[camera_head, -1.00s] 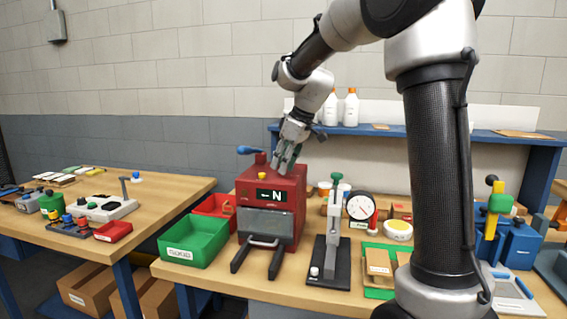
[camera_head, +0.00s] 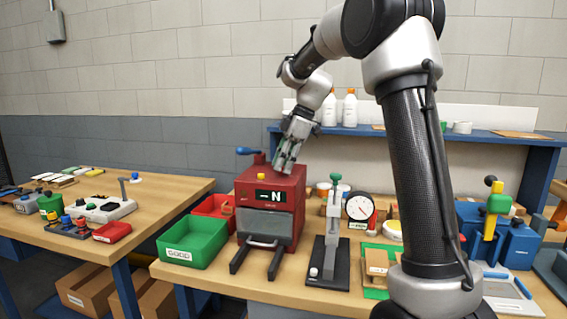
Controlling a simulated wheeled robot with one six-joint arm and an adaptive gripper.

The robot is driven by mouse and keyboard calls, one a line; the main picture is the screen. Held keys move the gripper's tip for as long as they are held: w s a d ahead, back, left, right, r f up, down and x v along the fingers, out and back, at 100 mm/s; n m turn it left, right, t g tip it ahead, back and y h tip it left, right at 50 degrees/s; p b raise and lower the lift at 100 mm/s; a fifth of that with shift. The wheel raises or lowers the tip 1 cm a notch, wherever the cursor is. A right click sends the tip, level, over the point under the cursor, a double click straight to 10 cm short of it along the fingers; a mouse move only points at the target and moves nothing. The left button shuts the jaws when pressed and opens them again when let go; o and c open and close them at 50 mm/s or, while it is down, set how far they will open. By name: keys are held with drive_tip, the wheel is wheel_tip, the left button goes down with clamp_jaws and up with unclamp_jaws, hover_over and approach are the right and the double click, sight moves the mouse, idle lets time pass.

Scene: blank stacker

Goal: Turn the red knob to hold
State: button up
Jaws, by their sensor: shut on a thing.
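A red box-shaped machine (camera_head: 270,200) stands on the workbench. Its front has a black display (camera_head: 270,196) that reads a dash and "N". My gripper (camera_head: 284,168) points down at the right part of the machine's top, with its fingertips at the top surface. It is shut on the red knob there, which the fingers hide; its setting cannot be read. A yellow button (camera_head: 261,177) sits on the top front edge. A blue-handled lever (camera_head: 247,151) rises at the back left of the top.
A green bin (camera_head: 192,243) and a red bin (camera_head: 213,206) stand left of the machine. A lever press (camera_head: 331,235) and a dial gauge (camera_head: 360,207) stand to the right. A blue shelf (camera_head: 385,132) with white bottles runs behind.

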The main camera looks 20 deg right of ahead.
idle(0.5)
drive_tip(key=o, duration=1)
drive_tip(key=v, duration=1.2)
